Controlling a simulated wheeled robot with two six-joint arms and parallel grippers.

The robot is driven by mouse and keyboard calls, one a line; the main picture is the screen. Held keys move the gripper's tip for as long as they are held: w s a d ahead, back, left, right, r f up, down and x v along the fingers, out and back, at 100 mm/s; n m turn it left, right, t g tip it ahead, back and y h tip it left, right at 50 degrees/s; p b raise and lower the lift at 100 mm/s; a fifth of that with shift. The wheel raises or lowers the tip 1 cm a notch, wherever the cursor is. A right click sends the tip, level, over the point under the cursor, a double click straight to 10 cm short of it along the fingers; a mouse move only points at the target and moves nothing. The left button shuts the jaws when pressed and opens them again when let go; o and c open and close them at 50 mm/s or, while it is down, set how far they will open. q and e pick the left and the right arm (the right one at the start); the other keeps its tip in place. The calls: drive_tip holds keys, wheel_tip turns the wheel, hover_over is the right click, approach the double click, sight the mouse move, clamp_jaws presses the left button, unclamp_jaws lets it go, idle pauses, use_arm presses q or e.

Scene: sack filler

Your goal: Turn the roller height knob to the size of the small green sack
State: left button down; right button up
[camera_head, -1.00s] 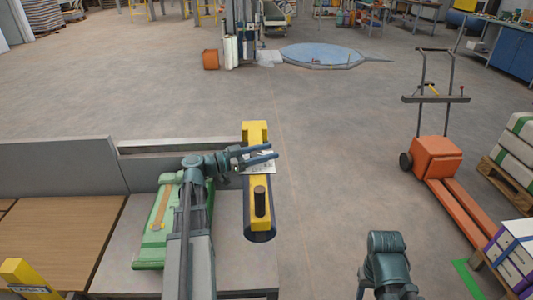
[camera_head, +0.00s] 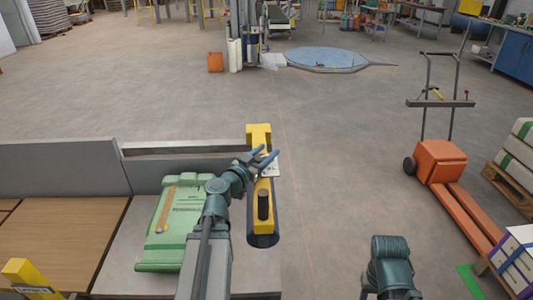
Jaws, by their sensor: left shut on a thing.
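The small green sack (camera_head: 176,225) lies flat on the grey table at the left, with a tan strip along it. The yellow roller frame (camera_head: 259,133) stands along the table's right edge, with a black upright cylinder (camera_head: 263,205) on its near part. My left gripper (camera_head: 266,160) is over the middle of this frame, beside a white card (camera_head: 272,170). Its jaws are shut on the roller height knob, which the fingers and wrist hide. I cannot read the card or the knob's setting. My right arm shows at the bottom right, its fingers out of view.
A grey wall (camera_head: 60,168) runs behind the table. A wooden surface (camera_head: 50,240) and a yellow post (camera_head: 28,275) are at the left. An orange pallet truck (camera_head: 440,162) stands at the right near stacked sacks (camera_head: 517,162). The floor between is clear.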

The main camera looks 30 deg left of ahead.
idle(0.4)
use_arm(q)
drive_tip(key=shift+c, duration=1.4)
unclamp_jaws()
drive_tip(key=shift+s, duration=0.1)
use_arm(e)
drive_tip(key=shift+s, duration=0.1)
